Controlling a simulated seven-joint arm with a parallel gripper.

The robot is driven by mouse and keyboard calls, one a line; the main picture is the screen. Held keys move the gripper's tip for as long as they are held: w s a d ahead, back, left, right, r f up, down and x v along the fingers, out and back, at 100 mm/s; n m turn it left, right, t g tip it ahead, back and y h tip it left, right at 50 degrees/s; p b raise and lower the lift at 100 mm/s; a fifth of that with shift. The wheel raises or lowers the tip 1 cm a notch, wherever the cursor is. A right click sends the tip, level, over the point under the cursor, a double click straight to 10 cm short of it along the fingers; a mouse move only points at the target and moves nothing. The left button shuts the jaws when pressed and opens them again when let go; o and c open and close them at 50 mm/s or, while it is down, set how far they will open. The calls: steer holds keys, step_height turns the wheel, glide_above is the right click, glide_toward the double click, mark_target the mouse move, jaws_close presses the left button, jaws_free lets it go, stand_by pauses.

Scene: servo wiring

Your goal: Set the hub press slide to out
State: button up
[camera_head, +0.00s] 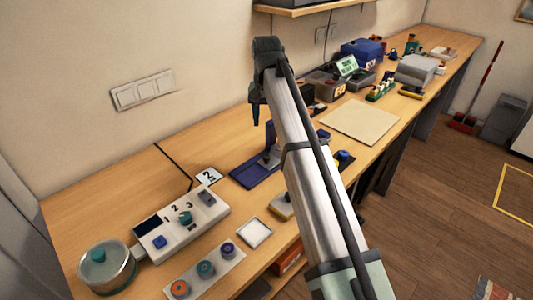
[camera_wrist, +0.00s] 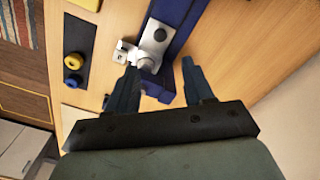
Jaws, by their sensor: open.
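The hub press has a dark blue base (camera_head: 245,177) with a blue upright and stands on the bench left of my arm. A small grey metal part (camera_head: 268,159), likely its slide, shows on it. In the wrist view, the blue press (camera_wrist: 178,28) runs up to the top edge, with a silver block and a pale rounded piece (camera_wrist: 148,60) on it. My gripper (camera_wrist: 161,66) is open. Its left finger is close to the pale piece; contact cannot be told. Its right finger is beyond the blue part. In the head view, my gripper (camera_head: 256,113) points down above the press, partly hidden by my arm.
A white control box (camera_head: 180,222) with knobs, a round pot (camera_head: 105,268) and a knob strip (camera_head: 205,268) lie at the near left. A card marked 2 (camera_head: 209,176) lies beside the press. A beige mat (camera_head: 360,121) is clear; boxes and devices crowd the far end.

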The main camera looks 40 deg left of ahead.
mark_target(266, 156)
step_height(266, 156, down, 14)
steer(key=shift+r, duration=0.2)
stand_by(0.4)
jaws_close()
stand_by(0.5)
